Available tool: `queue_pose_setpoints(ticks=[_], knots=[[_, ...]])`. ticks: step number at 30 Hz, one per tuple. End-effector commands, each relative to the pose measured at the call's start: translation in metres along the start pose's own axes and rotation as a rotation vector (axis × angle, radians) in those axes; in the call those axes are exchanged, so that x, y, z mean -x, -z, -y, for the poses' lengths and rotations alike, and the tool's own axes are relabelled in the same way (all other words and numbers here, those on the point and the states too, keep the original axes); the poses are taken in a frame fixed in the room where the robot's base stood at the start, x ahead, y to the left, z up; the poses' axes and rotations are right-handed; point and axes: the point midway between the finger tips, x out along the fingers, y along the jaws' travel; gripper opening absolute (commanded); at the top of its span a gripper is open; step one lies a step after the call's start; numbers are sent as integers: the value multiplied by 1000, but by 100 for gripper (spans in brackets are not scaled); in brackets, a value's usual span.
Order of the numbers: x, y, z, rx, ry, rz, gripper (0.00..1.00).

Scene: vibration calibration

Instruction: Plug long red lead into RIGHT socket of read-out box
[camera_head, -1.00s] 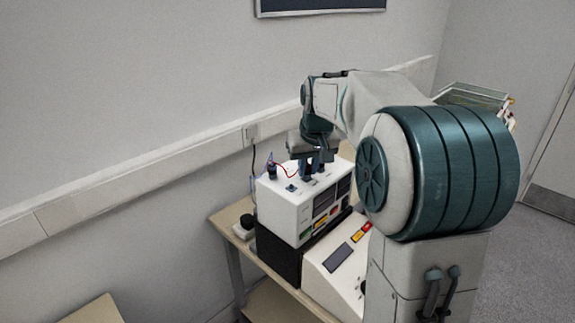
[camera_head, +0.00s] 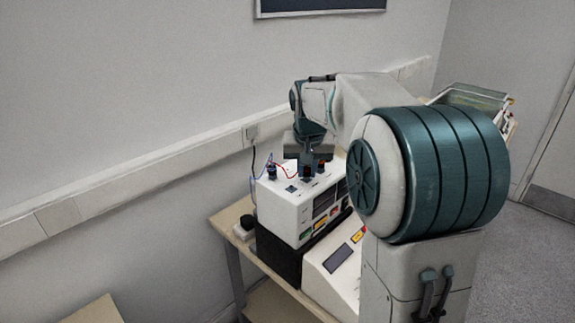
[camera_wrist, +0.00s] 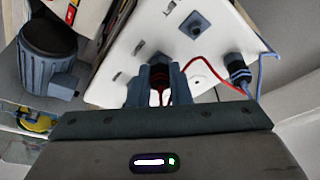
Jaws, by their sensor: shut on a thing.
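The white box (camera_head: 285,212) stands on a black unit on the bench. Its white top (camera_wrist: 135,55) also shows in the wrist view. My gripper (camera_wrist: 158,88) is shut on a dark plug with red on it, at the end of the red lead (camera_wrist: 205,60). In the head view my gripper (camera_head: 307,172) is low over the box's top. The lead curves to a dark post (camera_wrist: 238,72) near the box's edge, where a blue lead also shows. The fingers hide the plug's tip, so I cannot tell whether it is in a socket.
A square blue-grey fitting (camera_wrist: 194,26) stands on the box's top. A sloped white instrument (camera_head: 330,268) with a dark display stands in front of the box. The wall with its trunking (camera_head: 150,172) runs close behind the bench (camera_head: 228,215).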

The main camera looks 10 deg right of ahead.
Motion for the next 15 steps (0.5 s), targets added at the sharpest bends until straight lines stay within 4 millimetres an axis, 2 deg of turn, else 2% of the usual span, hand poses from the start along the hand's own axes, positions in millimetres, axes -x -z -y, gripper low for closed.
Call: queue_pose_setpoints(ticks=[15], knots=[[0, 0, 2, -103, -32, 1, 0]])
